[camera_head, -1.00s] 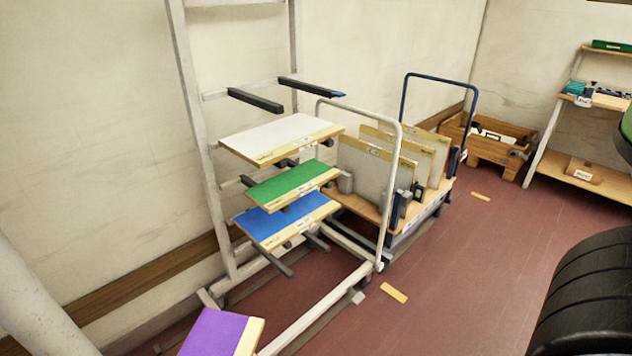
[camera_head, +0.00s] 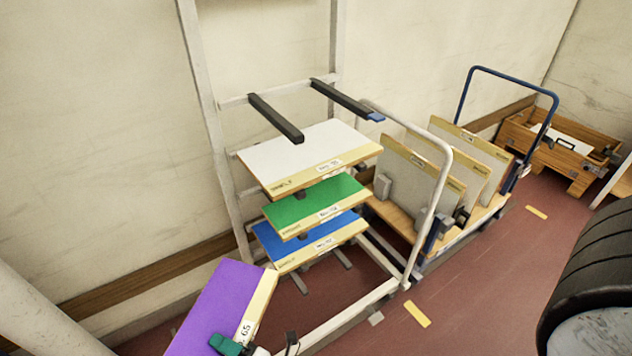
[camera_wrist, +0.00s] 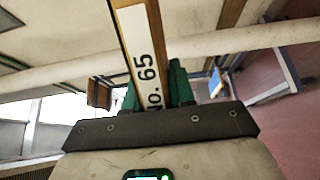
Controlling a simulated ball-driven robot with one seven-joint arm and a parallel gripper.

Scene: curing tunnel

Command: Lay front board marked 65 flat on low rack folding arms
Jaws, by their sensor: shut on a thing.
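The purple board marked 65 (camera_head: 213,302) is at the lower left in the head view, tilted, with its pale labelled edge towards the right. My gripper (camera_head: 238,347) is shut on that edge at the bottom of the view. In the wrist view the label "No. 65" on the board (camera_wrist: 139,55) runs up between the green fingers of my gripper (camera_wrist: 158,92). The rack (camera_head: 206,90) stands behind and right of the board. Its top pair of dark folding arms (camera_head: 275,118) is out and empty. White, green and blue boards lie flat on arms below.
A cart (camera_head: 480,222) with several upright grey boards stands right of the rack. A wooden crate (camera_head: 560,150) is at the back right. A yellow floor mark (camera_head: 417,314) lies on open red floor. The rack's pale foot rail (camera_head: 350,318) runs near the held board.

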